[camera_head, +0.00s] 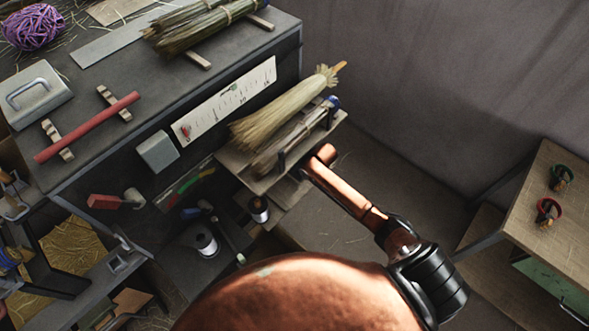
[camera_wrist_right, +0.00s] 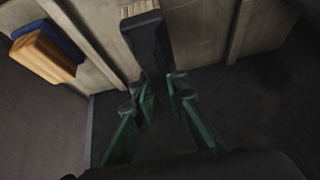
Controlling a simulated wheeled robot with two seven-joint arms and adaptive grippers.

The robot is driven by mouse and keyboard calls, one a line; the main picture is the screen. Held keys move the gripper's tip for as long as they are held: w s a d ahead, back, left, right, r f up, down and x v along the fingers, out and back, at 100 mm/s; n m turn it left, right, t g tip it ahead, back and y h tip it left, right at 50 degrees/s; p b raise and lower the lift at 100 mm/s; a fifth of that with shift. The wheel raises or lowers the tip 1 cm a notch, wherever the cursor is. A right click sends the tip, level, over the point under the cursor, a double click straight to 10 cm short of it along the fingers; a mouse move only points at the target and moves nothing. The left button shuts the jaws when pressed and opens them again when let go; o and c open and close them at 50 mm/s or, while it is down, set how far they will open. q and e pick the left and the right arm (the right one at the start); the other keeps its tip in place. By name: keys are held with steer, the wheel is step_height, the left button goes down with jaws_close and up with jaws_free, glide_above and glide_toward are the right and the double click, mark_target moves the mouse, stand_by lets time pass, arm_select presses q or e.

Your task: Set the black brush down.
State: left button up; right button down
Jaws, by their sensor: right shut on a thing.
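In the right wrist view, the black brush (camera_wrist_right: 148,40) stands upright in the picture, with pale bristles (camera_wrist_right: 140,7) at its top end. My right gripper (camera_wrist_right: 162,88) has its green fingers on either side of the brush's lower end and is shut on it. The brush is in front of pale wooden boards; whether it touches them I cannot tell. In the head view, my copper arm reaches toward the small side shelf (camera_head: 241,160), and neither the gripper nor the brush can be made out. My left gripper is not in view.
A straw broom (camera_head: 275,112) lies on the side shelf. The grey workbench (camera_head: 75,75) holds a red rod (camera_head: 88,127), a metal box (camera_head: 36,95) and purple twine (camera_head: 33,27). An orange-brown block (camera_wrist_right: 42,56) is at the wrist view's left. A wooden table (camera_head: 540,205) stands right.

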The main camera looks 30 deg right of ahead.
steer(key=shift+s+d+f, duration=0.1)
steer(key=shift+s+f, duration=0.1)
steer(key=shift+f, duration=0.55)
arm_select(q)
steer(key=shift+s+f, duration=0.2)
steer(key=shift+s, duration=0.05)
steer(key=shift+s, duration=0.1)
arm_select(e)
steer(key=shift+f, duration=0.6)
steer(key=c, duration=1.9)
jaws_free()
steer(key=shift+c, duration=0.2)
